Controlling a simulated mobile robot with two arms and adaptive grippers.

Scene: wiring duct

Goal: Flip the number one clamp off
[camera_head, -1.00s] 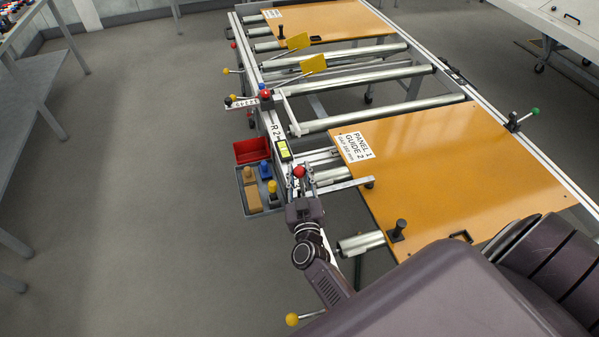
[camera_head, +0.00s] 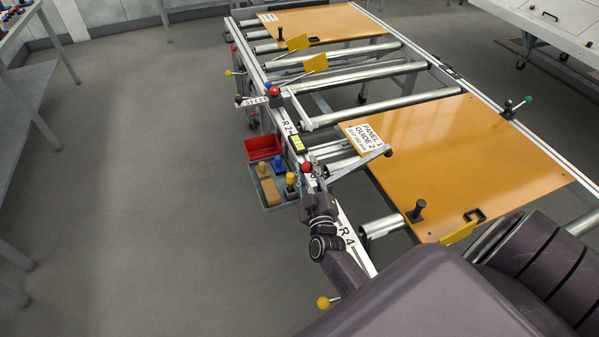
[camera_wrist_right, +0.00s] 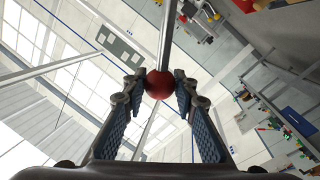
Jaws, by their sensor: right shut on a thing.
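My right gripper (camera_head: 310,180) is shut on the red ball knob (camera_head: 306,168) of the near clamp on the rail. In the right wrist view the red knob (camera_wrist_right: 159,85) sits between the fingertips, with a metal rod running up from it. The clamp's grey bar (camera_head: 356,165) reaches right towards the orange panel (camera_head: 480,160) marked "PANEL 1 GUIDE 2". Its dark tip (camera_head: 388,152) appears near that label; I cannot tell whether it touches the panel. A second clamp with a red knob (camera_head: 274,91) stands farther up the rail. I cannot read the near clamp's number. My left gripper is not in view.
A grey tray (camera_head: 272,206) with a red bin (camera_head: 263,147) and several coloured knobs hangs left of the rail. Yellow flags (camera_head: 315,64) stand over the rollers. A black post (camera_head: 416,210) stands on the panel's near corner.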

